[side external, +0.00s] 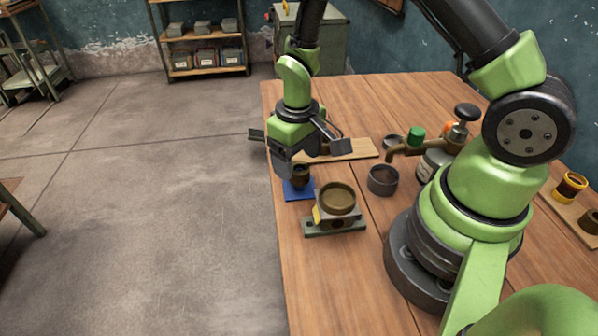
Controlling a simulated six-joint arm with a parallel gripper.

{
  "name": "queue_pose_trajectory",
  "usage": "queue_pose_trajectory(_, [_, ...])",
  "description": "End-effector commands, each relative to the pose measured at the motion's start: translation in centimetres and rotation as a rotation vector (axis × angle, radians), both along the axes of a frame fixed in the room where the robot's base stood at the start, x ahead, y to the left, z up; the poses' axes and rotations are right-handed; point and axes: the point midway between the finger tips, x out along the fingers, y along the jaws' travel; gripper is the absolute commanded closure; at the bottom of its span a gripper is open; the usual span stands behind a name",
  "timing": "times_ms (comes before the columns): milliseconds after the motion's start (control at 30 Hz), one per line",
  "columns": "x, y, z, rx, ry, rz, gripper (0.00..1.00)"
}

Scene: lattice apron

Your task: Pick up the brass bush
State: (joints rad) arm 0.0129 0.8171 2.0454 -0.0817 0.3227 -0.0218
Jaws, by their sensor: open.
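A small brown, brass-like bush (301,178) stands on a blue pad (297,193) near the left edge of the wooden table. Its upper part is partly hidden by my gripper (296,164). My gripper points down right at the bush, with its jaws open. I cannot tell from this side whether the fingers are around the bush or just above it. A wider brass-coloured round piece (338,195) sits on a grey fixture with a green base (335,227), in front and to the right of the pad.
A dark grey cup (382,180) stands right of the fixture. A light wooden board (350,150) lies behind my gripper.

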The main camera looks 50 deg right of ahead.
Motion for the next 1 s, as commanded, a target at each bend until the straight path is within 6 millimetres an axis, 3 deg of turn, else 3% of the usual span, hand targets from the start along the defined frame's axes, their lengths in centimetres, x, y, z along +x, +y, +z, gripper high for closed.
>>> queue_pose_trajectory(167, [-0.1, 0.0, -2.0, 0.0, 0.003, 0.001, 0.26])
queue_pose_trajectory(433, [0.0, 0.0, -2.2, 0.0, -0.001, 0.0, 0.26])
queue_pose_trajectory(700, [0.0, 0.0, -2.2, 0.0, 0.0, 0.0, 0.85])
queue_pose_trajectory(767, [0.0, 0.0, -2.2, 0.0, -0.001, 0.0, 0.89])
queue_pose_trajectory(1000, [0.0, 0.0, -2.0, 0.0, -0.002, 0.0, 0.9])
